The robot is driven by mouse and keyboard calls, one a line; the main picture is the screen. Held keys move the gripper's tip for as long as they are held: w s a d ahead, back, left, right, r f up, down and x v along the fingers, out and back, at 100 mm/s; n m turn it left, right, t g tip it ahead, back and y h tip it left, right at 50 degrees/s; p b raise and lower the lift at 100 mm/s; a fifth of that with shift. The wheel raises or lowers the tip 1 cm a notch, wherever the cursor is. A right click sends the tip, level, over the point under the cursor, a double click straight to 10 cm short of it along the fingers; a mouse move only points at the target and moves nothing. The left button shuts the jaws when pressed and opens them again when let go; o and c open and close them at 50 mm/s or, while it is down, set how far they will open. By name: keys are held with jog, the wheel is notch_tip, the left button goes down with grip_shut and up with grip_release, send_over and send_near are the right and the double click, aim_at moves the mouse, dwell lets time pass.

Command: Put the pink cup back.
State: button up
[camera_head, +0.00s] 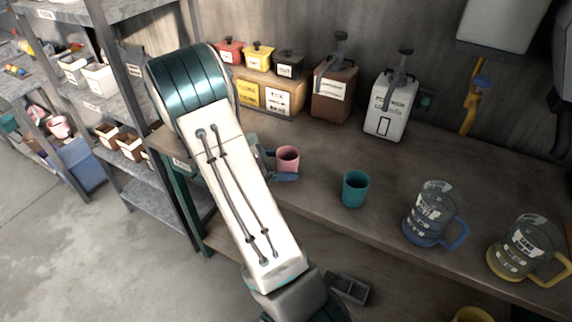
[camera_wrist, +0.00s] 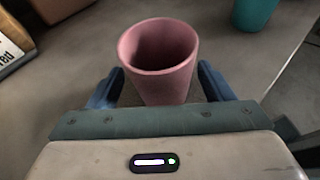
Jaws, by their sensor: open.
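The pink cup (camera_head: 288,158) stands upright on the wooden workbench (camera_head: 318,200), near its left end. It also shows in the wrist view (camera_wrist: 160,58), empty, with its mouth facing up. My gripper (camera_head: 284,172) is low at the bench beside the cup, partly hidden behind my arm in the head view. In the wrist view my gripper (camera_wrist: 162,88) has its blue fingers apart, one on each side of the cup. Small gaps seem to show between the fingers and the cup wall.
A teal cup (camera_head: 355,188) stands to the right of the pink cup. Two clear jugs with a blue (camera_head: 430,215) and a yellow (camera_head: 518,248) handle stand farther right. Brown (camera_head: 334,92) and white (camera_head: 390,105) dispensers and labelled boxes (camera_head: 270,92) line the back. Shelving (camera_head: 110,100) stands at left.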

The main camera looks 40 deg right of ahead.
jog(key=b+v, duration=0.1)
jog(key=v, duration=0.9)
jog(key=shift+a, duration=0.1)
jog(key=shift+s+a+r, duration=0.1)
jog(key=shift+a+r, duration=0.2)
jog(key=shift+a, duration=0.1)
jog(key=s+a+r+m+t+y, duration=0.3)
jog(key=s+a+r+m+y, duration=0.1)
jog(key=s+a+m+y, duration=0.2)
jog(key=s+a+r+m+t+y, duration=0.4)
jog(key=s+a+m+y, duration=0.2)
jog(key=s+a+m, duration=0.2)
jog(key=shift+s+a+y, duration=0.4)
jog(key=shift+s+a, duration=0.3)
jog(key=shift+s, duration=0.65)
